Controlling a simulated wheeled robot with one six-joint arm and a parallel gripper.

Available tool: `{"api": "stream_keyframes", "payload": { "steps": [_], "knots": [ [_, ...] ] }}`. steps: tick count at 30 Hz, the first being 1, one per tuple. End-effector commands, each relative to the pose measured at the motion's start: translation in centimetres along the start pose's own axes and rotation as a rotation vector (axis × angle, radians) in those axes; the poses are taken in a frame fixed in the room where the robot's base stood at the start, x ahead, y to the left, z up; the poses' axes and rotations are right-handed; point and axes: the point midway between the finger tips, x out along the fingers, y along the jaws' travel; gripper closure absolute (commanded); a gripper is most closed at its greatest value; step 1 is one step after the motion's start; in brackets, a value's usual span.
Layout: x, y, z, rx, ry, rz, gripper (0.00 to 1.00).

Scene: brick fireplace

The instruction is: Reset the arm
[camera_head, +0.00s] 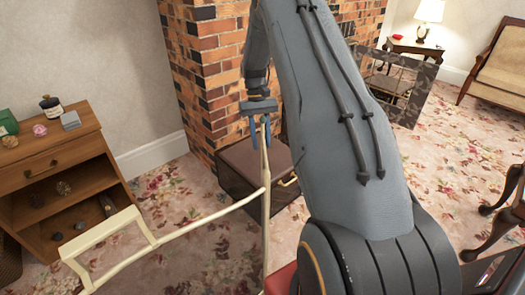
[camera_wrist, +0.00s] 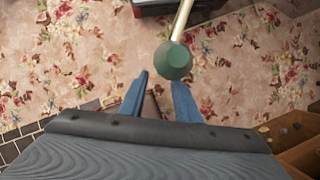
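My gripper (camera_head: 261,146) hangs down in front of the brick fireplace in the head view, with blue fingers. In the wrist view its two blue fingers (camera_wrist: 160,78) stand apart, with nothing held between them. A pale pole (camera_head: 266,215) rises close to the gripper in the head view. In the wrist view a pole with a dark green end (camera_wrist: 173,61) lies just beyond the fingertips. Whether the pole touches the gripper I cannot tell. My grey arm covers the middle of the head view.
A wooden shelf unit (camera_head: 57,176) with small items stands left. A pale frame (camera_head: 104,242) is at lower left. A brown chest (camera_head: 240,190) sits by the brick fireplace (camera_head: 208,70). A dark-framed panel (camera_head: 425,85), side table (camera_head: 413,47) and armchair (camera_head: 503,65) are at right. Floral carpet lies between.

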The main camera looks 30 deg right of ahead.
Motion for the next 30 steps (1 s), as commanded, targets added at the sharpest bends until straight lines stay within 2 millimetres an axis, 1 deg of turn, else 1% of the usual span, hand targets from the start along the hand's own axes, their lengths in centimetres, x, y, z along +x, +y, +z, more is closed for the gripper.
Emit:
{"api": "stream_keyframes", "payload": {
  "steps": [1,3,6,23,26,29,30],
  "knots": [
    [-0.7,0.0,-0.1,0.000,0.002,0.000,0.71],
    [-1.3,0.0,0.0,0.000,0.001,0.000,0.71],
    [-1.9,0.0,0.0,0.000,0.002,0.000,0.71],
    [-2.1,0.0,0.0,-0.003,0.003,0.004,0.71],
    [-2.8,-0.4,0.3,-0.028,0.025,0.033,0.71],
    [-4.5,-1.3,0.9,-0.087,0.080,0.102,0.71],
    [-5.3,-1.8,1.2,-0.121,0.109,0.138,0.71]
  ]
}}
